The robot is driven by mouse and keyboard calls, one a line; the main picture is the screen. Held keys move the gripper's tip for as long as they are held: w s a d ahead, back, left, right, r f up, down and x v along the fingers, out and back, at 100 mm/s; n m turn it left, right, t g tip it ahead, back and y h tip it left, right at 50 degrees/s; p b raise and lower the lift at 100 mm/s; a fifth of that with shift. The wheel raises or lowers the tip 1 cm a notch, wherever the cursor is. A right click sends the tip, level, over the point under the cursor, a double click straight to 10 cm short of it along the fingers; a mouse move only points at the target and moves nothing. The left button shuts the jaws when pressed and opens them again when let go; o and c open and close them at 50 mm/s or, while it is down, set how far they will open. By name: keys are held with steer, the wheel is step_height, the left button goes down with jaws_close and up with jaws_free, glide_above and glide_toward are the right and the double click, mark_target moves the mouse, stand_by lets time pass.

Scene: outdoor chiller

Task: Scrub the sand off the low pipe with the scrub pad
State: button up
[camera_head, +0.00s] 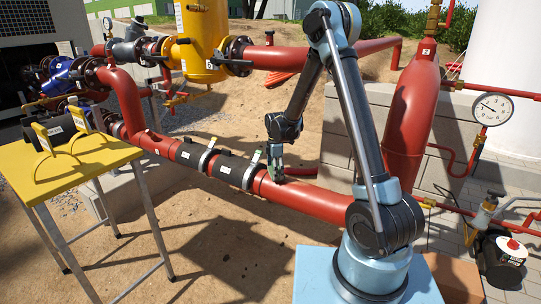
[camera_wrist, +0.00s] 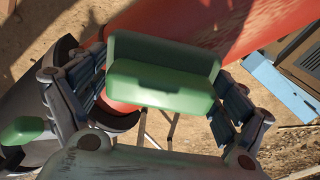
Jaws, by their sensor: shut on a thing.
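The low red pipe (camera_head: 310,196) runs across the middle of the head view, low over the sandy ground, and fills the upper part of the wrist view (camera_wrist: 225,25). My gripper (camera_head: 276,160) is over this pipe, just right of the black clamped sections. It is shut on a green scrub pad (camera_wrist: 160,75), which sits between both fingers in the wrist view. The pad is at or very near the pipe's upper side; I cannot tell if it touches.
A black sleeve with metal clamps (camera_head: 236,171) sits on the pipe left of my gripper. A yellow table (camera_head: 85,165) stands at the left. A thick red vertical pipe (camera_head: 411,115) and a gauge (camera_head: 492,109) stand right. The sandy ground before the pipe is mostly clear.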

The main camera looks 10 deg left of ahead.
mark_target(272, 170)
steer(key=shift+w+a+r, duration=0.1)
steer(key=shift+w+a, duration=0.15)
steer(key=shift+a, duration=0.25)
steer(key=shift+w+a+r, duration=0.1)
steer(key=shift+w+a, duration=0.1)
steer(key=shift+a, duration=0.25)
step_height(272, 170, up, 3)
steer(key=shift+s+f, duration=0.1)
steer(key=shift+s, duration=0.05)
steer(key=shift+r, duration=2.65)
steer(key=shift+d, duration=0.1)
